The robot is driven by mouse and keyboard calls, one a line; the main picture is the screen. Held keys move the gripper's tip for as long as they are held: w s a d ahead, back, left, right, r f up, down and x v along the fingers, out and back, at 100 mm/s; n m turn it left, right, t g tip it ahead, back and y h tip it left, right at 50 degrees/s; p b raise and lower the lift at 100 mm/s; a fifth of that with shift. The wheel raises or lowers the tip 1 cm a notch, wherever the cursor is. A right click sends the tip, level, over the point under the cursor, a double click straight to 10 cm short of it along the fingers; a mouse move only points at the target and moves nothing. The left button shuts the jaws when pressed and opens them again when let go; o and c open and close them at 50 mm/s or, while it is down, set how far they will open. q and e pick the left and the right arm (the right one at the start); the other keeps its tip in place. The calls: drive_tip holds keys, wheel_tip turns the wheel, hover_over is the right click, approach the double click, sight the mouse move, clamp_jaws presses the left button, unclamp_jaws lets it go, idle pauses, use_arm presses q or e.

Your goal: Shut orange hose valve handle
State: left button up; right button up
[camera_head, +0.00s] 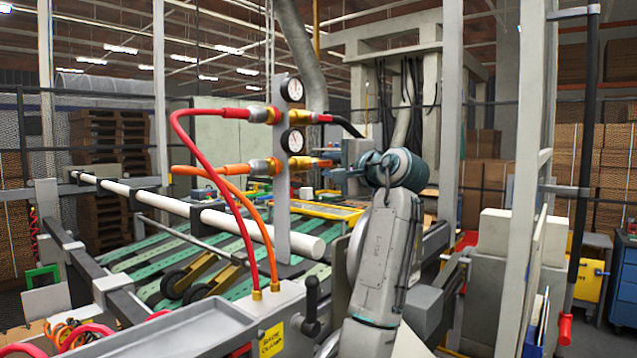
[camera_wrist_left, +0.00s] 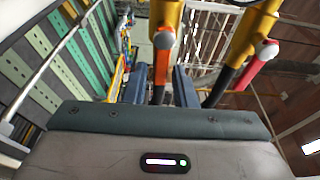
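The orange valve handle (camera_head: 322,163) is on the right side of a grey upright panel (camera_head: 282,200), at the lower yellow valve, below the gauges. In the left wrist view the orange handle (camera_wrist_left: 162,66) lies roughly along a black hose (camera_wrist_left: 158,95) below a yellow fitting (camera_wrist_left: 168,14). My left gripper (camera_head: 343,172) reaches toward it from the right. In the left wrist view its fingers (camera_wrist_left: 160,88) are apart, with the handle and hose showing between them and gaps on both sides. Whether a finger touches the handle cannot be told. My right gripper is not in view.
A red handle (camera_wrist_left: 258,62) sits beside the orange one, on the upper valve. Two gauges (camera_head: 295,139) are on the panel. Red (camera_head: 205,165) and orange (camera_head: 238,196) hoses loop down from its left side. A white roller (camera_head: 255,228) and green slats (camera_head: 160,252) lie beyond.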

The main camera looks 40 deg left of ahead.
use_arm(q)
drive_tip(key=shift+w+a+r, duration=0.1)
drive_tip(key=shift+a, duration=0.2)
drive_tip(key=shift+m+p, duration=0.45)
drive_tip(key=shift+m, duration=0.05)
drive_tip(key=s+f+m+g+h+p, duration=0.25)
drive_tip(key=s+f+m+g, duration=0.2)
drive_tip(key=m, duration=1.05)
drive_tip(key=v, duration=0.9)
drive_tip(key=shift+w+r+y, duration=0.2)
drive_tip(key=shift+w+y, duration=0.15)
drive_tip(key=shift+w, duration=0.15)
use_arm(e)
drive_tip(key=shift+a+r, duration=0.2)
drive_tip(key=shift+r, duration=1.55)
